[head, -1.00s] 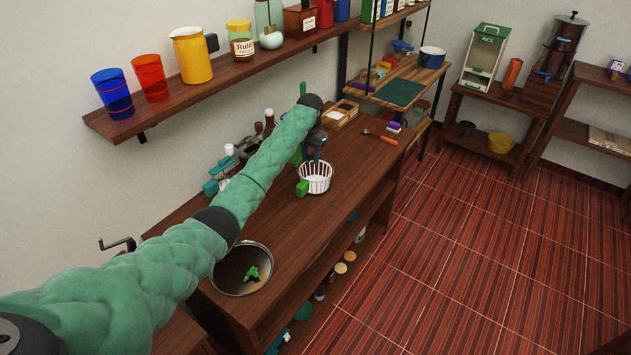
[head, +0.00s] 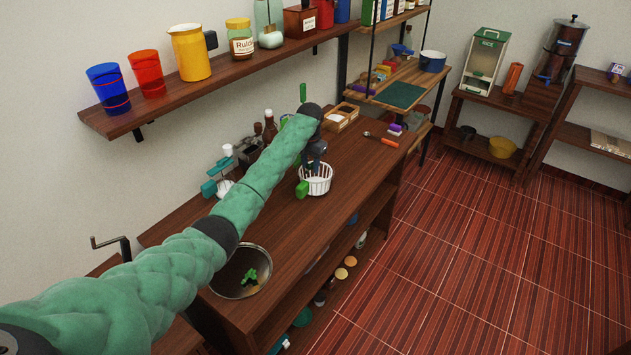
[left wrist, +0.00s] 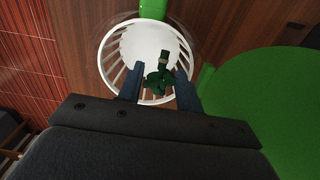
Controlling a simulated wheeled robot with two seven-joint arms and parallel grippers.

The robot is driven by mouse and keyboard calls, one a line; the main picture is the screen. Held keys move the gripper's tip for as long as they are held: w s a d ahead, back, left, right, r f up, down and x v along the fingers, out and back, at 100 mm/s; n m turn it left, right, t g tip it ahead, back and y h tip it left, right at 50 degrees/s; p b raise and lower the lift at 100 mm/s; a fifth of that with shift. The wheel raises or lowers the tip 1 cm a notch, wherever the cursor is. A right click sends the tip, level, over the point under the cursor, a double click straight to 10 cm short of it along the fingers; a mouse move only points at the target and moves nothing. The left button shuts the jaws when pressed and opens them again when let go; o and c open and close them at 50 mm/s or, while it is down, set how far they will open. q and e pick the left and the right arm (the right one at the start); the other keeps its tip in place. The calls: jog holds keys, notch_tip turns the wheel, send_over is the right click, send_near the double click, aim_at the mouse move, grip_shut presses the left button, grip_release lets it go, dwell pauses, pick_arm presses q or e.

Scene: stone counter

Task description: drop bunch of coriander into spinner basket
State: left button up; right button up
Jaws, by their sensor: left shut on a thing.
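The white slatted spinner basket (head: 318,188) stands on the wooden counter; its round rim (left wrist: 104,58) also shows in the left wrist view. My left gripper (head: 316,166) points down over the basket. In the left wrist view its fingers (left wrist: 160,82) are closed around the bunch of coriander (left wrist: 158,80), dark green with a pale band. The bunch appears against the inside of the basket; its exact height there is hard to tell. In the head view the held bunch cannot be made out. My right gripper is not in view.
A green block (head: 302,189) sits at the basket's rim. A large green disc (left wrist: 265,110) lies beside the basket in the left wrist view. A steel bowl (head: 216,290) with green leaves stands nearer. A wooden box (head: 342,117) and orange-handled tool (head: 389,142) lie beyond.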

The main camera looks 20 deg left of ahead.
pick_arm(q)
jog(key=o, duration=1)
jog(key=shift+o, duration=0.2)
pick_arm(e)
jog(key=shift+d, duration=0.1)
pick_arm(q)
jog(key=shift+r, duration=0.1)
jog(key=shift+r, duration=0.25)
notch_tip(320, 180, up, 6)
jog(key=shift+f+b, duration=0.25)
jog(key=shift+b, duration=1)
jog(key=shift+r, duration=0.85)
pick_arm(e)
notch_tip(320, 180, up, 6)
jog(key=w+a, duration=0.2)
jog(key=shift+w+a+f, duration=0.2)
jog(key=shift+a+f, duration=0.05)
